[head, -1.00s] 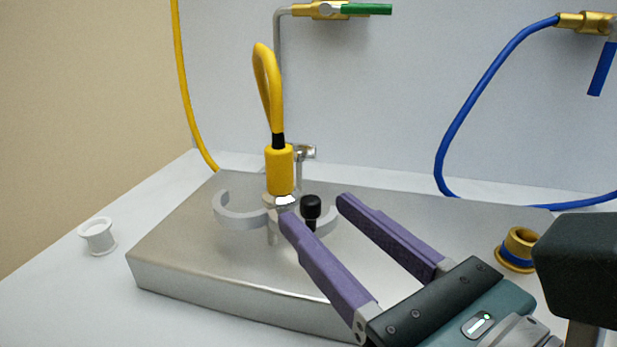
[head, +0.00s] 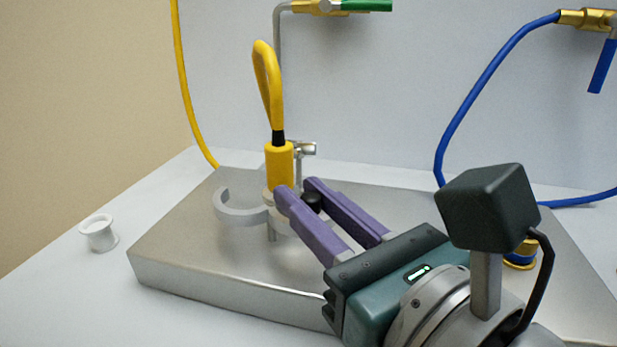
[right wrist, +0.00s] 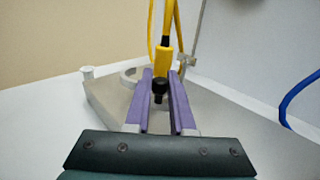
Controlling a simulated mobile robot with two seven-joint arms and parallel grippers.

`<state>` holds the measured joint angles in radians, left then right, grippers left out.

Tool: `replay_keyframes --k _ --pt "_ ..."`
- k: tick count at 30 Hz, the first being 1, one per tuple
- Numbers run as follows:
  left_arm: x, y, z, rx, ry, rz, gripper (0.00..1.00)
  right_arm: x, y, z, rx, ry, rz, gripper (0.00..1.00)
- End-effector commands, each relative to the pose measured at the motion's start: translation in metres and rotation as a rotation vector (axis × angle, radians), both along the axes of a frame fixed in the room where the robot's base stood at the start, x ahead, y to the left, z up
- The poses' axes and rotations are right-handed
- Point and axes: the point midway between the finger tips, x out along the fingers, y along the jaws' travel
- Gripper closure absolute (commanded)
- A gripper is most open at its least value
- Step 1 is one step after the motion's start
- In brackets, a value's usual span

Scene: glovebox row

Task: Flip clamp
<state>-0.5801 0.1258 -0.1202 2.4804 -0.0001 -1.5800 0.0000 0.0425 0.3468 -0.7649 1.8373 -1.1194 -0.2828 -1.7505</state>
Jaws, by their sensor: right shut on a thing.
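The grey clamp (head: 238,218) is on the metal block (head: 175,255). Its left curved arm stands out openly; its right part is largely hidden behind my fingers. Its black knob (head: 312,202) sits between the purple fingers of my right gripper (head: 297,188), which is shut on it. In the right wrist view the knob (right wrist: 160,91) also shows between the two fingers. A yellow fitting (head: 279,165) with a looped yellow hose stands upright at the clamp's middle, just behind the left fingertip. My left gripper is not in view.
A white flanged cap (head: 99,233) stands on the white surface left of the block. A brass and blue fitting (head: 521,255) is partly hidden behind my right wrist. A green-handled valve (head: 330,7) and a blue hose (head: 470,95) are at the back wall.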

Motion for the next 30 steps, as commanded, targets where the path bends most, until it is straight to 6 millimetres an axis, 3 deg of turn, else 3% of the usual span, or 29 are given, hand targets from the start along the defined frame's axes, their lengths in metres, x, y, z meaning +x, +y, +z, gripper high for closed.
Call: replay_keyframes --k 17,25,30 --pt "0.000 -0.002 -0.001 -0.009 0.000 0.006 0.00 0.001 -0.001 0.000 -0.003 -0.002 0.025 1.00" --pt "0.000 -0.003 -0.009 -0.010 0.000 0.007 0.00 0.008 -0.006 -0.002 -0.007 -0.003 0.165 1.00" --pt "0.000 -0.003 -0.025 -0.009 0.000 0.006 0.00 0.014 -0.009 -0.005 -0.008 -0.005 0.299 1.00"
